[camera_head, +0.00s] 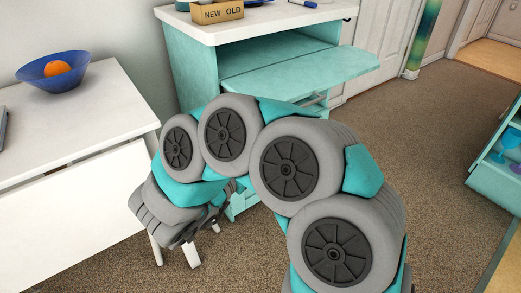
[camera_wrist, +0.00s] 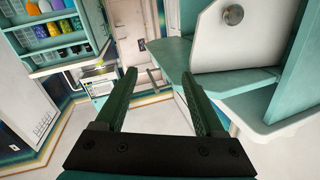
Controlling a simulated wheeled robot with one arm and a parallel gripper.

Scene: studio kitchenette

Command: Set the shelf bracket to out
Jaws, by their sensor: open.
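A teal flap shelf (camera_head: 325,70) juts out level from the front of a teal cabinet (camera_head: 185,75) with a white top. A thin pale piece (camera_head: 316,100) shows under the flap's front edge and may be the bracket. My arm covers much of the cabinet's lower front, so I cannot tell how the bracket is set. In the wrist view my gripper (camera_wrist: 157,75) is open, with nothing between its two dark green fingers. Teal boards (camera_wrist: 235,82) and a white panel with a round knob (camera_wrist: 233,15) are to its right.
A white drop-leaf table (camera_head: 75,115) with a blue bowl (camera_head: 35,75) holding an orange fruit (camera_head: 57,68) stands at the left. A box marked NEW and OLD (camera_head: 217,12) sits on the cabinet top. Carpet (camera_head: 440,130) is clear at the right, before a teal unit (camera_head: 500,165).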

